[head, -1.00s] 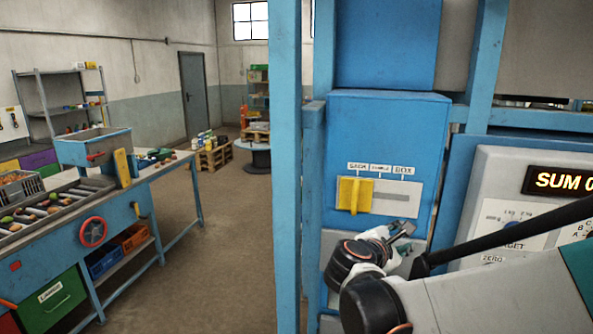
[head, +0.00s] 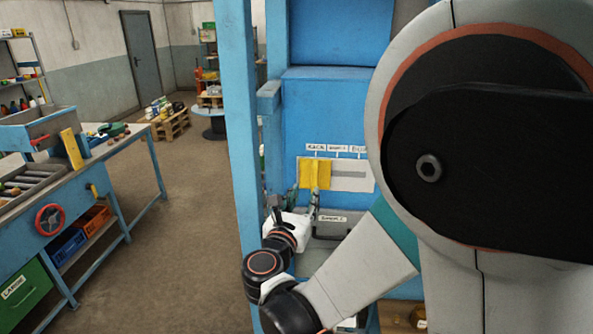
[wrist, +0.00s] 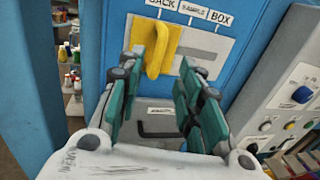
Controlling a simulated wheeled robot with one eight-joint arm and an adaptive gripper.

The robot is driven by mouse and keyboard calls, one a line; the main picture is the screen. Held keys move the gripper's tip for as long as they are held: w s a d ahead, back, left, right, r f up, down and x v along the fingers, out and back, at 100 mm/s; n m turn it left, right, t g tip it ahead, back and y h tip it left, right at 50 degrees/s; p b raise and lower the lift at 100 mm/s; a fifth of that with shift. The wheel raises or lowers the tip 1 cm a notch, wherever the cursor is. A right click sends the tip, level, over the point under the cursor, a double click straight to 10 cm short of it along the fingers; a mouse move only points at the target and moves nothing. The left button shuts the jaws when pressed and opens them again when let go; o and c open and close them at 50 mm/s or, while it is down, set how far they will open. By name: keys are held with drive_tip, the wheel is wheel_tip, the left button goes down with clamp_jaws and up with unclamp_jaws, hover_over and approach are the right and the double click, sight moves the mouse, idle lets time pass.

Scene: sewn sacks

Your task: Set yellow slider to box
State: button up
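The yellow slider (head: 314,175) sits at the left end of its slot on a pale plate (head: 350,182), under the SACK label. The slot to its right, under SAMPLE and BOX, is empty. In the wrist view the slider's handle (wrist: 161,48) stands upright just beyond my fingers. My gripper (wrist: 163,75) is open, its green-padded fingers apart with nothing between them. In the head view my gripper (head: 297,203) is just below the slider and partly hidden by my wrist. The BOX label (wrist: 220,18) shows at the right of the plate.
A blue post (head: 240,150) stands close left of the blue cabinet. A dark handle (wrist: 158,130) sits below the slider plate. At the right of the wrist view is a grey panel with a blue knob (wrist: 302,95) and buttons. A workbench stands far left.

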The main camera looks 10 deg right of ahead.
sight(314, 179)
drive_tip(key=p+x, duration=0.1)
drive_tip(key=x, duration=0.9)
drive_tip(key=shift+w+d+p, duration=0.1)
drive_tip(key=shift+w+p, duration=0.15)
drive_tip(key=shift+p, duration=0.1)
drive_tip(key=shift+c, duration=0.6)
clamp_jaws()
